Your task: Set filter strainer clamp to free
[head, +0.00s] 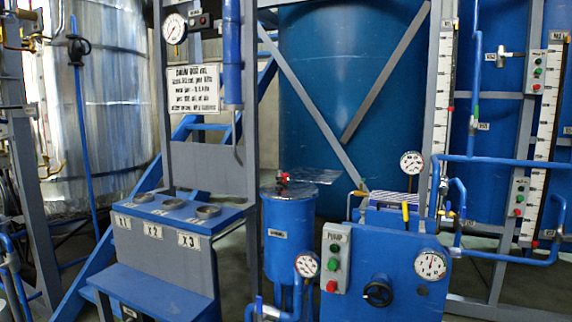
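A blue upright cylindrical vessel (290,240), which looks like the filter strainer, stands in the middle of the head view. It has a small white label on its front. A small red part (284,177) sits on its top, probably the clamp's handle or knob. It is too small to tell whether the clamp is fastened or free. A greyish, shiny flat sheet (315,175) shows at the top right of the vessel. Neither of my grippers is in view.
A gauge (307,264) and pipes are in front. A bench (165,250) with round sockets stands left. Blue tanks (345,100) are behind.

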